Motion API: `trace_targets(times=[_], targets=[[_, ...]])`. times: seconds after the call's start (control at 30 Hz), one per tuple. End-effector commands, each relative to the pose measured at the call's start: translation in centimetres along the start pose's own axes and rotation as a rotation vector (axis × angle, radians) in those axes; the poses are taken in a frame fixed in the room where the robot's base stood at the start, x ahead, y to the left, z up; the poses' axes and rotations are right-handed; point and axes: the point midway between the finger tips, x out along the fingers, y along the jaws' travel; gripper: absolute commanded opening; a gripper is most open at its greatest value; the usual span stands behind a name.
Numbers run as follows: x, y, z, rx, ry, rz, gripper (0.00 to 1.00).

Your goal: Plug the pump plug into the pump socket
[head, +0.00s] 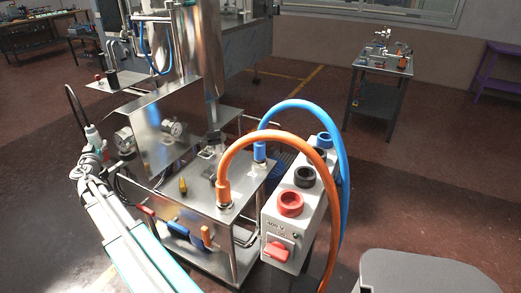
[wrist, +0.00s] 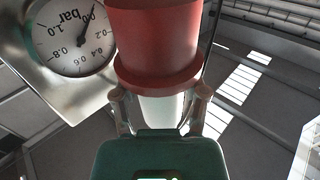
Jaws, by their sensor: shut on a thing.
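In the wrist view a red plug-like body with a wide collar and a pale lower part, which I take for the pump plug (wrist: 157,45), is between the fingers of my gripper (wrist: 160,93). The fingers are shut on it. In the head view my gripper (head: 92,140) is at the left, beside the steel machine, with a dark cable (head: 72,97) rising by it. The plug is hardly discernible there. A grey socket box (head: 298,222) stands right of the machine, with a red socket (head: 290,204) and black and blue ones behind. None is clearly marked as the pump socket.
A pressure gauge (wrist: 70,38) is close left of the plug. Orange (head: 268,139) and blue (head: 340,150) hoses arch over the socket box. The steel machine (head: 165,150) stands between gripper and box. A grey bin-like thing (head: 425,272) is at lower right. Open floor lies behind.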

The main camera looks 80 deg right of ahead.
Motion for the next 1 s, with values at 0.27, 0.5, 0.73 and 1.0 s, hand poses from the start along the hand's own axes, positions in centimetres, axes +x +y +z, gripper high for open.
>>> trace_targets(times=[0.27, 0.5, 0.73, 1.0], targets=[[0.0, 0.0, -5.4, 0.0, 0.0, 0.0, 0.0], [0.0, 0.0, -9.4, 0.0, 0.0, 0.0, 0.0], [0.0, 0.0, -12.8, 0.0, 0.0, 0.0, 0.0], [0.0, 0.0, -14.6, 0.0, 0.0, 0.0, 0.0]])
